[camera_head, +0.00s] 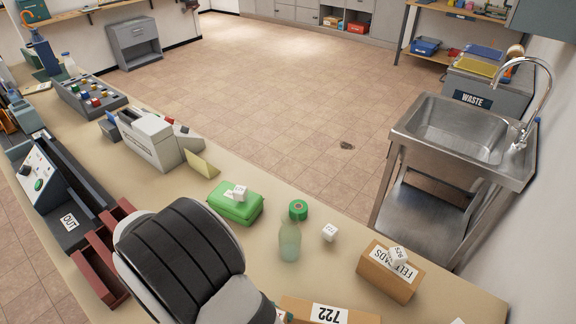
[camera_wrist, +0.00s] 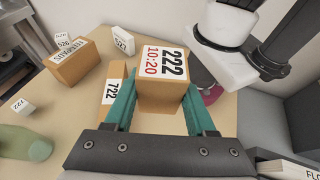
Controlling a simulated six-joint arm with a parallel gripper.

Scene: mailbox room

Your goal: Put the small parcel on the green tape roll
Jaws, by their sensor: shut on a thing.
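The small parcel (camera_wrist: 162,92), a brown cardboard box labelled "222 10:20", is between the two teal fingers of my gripper (camera_wrist: 158,112) in the wrist view. The gripper is shut on it. In the head view my arm covers the parcel and nearly all of the gripper. The green tape roll (camera_head: 298,210) lies flat on the bench in the head view, just behind the pale green bottle (camera_head: 289,242), with nothing on top of it. The tape roll is not visible in the wrist view.
A "722" box (camera_head: 325,312) is close to the held parcel. A felt pads box (camera_head: 385,276) carrying a white cube (camera_head: 397,255) stands to the right. Another white cube (camera_head: 330,232) sits right of the tape roll. A green case (camera_head: 235,204) is to its left.

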